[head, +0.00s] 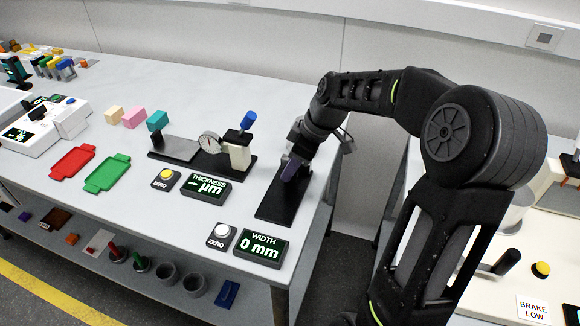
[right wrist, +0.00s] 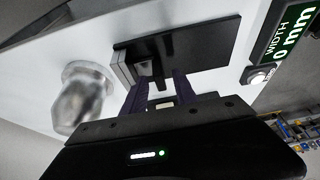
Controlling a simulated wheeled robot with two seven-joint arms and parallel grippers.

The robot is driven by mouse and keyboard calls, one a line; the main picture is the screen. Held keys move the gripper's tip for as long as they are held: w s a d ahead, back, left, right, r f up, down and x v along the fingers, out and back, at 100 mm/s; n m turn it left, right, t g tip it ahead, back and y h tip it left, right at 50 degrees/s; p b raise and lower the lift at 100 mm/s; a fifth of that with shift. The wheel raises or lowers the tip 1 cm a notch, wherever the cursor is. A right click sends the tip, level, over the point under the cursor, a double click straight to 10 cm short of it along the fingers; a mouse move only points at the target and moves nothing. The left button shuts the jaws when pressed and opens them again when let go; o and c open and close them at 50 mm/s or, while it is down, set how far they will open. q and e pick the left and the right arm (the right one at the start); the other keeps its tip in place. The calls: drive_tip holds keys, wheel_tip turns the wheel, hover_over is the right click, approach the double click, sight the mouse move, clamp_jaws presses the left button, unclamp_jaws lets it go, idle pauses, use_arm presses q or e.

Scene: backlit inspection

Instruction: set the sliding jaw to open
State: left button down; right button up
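The width gauge has a black base plate (head: 272,208) near the right end of the table; the plate also shows in the right wrist view (right wrist: 212,42). At one end of the plate stands a grey block (right wrist: 125,70), with a small dark part, seemingly the sliding jaw (right wrist: 150,66), close beside it. The width display (head: 261,247) reads 0 mm. My right gripper (head: 291,168) is low over the far end of the plate. In the wrist view its purple fingers (right wrist: 159,86) are apart, around or just in front of the dark part; contact is unclear. My left gripper is out of view.
A white button (head: 222,231) marked ZERO sits beside the width display. The thickness gauge with its dial (head: 209,142) and blue-topped lever (head: 248,121) stands left of my gripper. A blurred metallic object (right wrist: 84,98) is near the gripper in the wrist view.

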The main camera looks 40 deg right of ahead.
drive_tip(key=shift+w+a+f, duration=0.15)
drive_tip(key=shift+f, duration=0.35)
drive_tip(key=shift+c, duration=0.2)
clamp_jaws()
idle(0.9)
